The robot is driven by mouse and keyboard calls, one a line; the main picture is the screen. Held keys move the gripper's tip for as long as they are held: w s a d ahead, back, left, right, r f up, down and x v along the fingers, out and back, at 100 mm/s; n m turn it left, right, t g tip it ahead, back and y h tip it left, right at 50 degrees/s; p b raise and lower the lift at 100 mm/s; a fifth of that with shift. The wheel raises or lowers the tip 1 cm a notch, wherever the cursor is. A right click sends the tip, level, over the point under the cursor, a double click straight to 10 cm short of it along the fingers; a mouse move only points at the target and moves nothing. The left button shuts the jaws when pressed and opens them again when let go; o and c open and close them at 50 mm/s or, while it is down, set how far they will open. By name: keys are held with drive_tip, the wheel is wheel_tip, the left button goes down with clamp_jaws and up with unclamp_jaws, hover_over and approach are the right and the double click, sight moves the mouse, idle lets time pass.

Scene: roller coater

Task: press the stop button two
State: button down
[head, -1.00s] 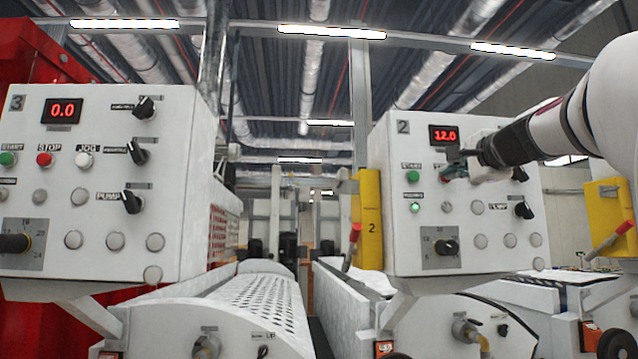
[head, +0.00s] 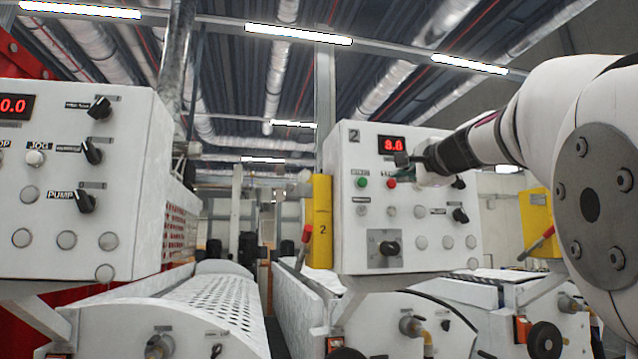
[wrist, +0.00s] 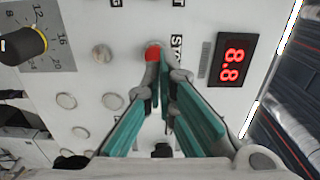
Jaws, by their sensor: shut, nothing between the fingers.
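Control panel two (head: 345,240) is a white box with a "2" label and a red display (head: 392,144) reading about 8.8. Its red stop button (head: 391,183) sits right of the green start button (head: 362,182). My gripper (head: 408,166) is in front of the panel, just up and right of the stop button. In the wrist view, the red button (wrist: 152,53) is right at the tips of my gripper (wrist: 164,72), partly covered by one finger. The teal fingers are shut and empty. I cannot tell whether they touch the button.
Panel three (head: 60,240), with black knobs and grey buttons, stands at the left. A yellow post (head: 320,215) with a red-handled lever (head: 305,240) is left of panel two. Black knobs (head: 460,215) sit near my gripper on panel two.

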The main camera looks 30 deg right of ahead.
drive_tip(key=b+v, duration=0.2)
drive_tip(key=v, duration=0.8)
drive_tip(key=shift+s+r, duration=0.1)
idle(0.4)
drive_tip(key=a+f+n+g+y, duration=0.3)
drive_tip(key=a+f+n, duration=0.2)
drive_tip(key=a+f, duration=0.65)
drive_tip(key=a+f+n+g+y, duration=0.3)
drive_tip(key=a+f+n, duration=0.45)
drive_tip(key=f, duration=0.75)
drive_tip(key=s+a+f+n+g, duration=0.3)
drive_tip(key=s+f, duration=0.3)
drive_tip(key=f, duration=0.4)
drive_tip(key=s+a+f+n+g+h, duration=0.1)
drive_tip(key=s+a+f+n, duration=0.4)
drive_tip(key=f, duration=0.5)
drive_tip(key=shift+s+a+g+h, duration=0.2)
drive_tip(key=shift+s+g+h, duration=0.1)
drive_tip(key=shift+s+g, duration=0.5)
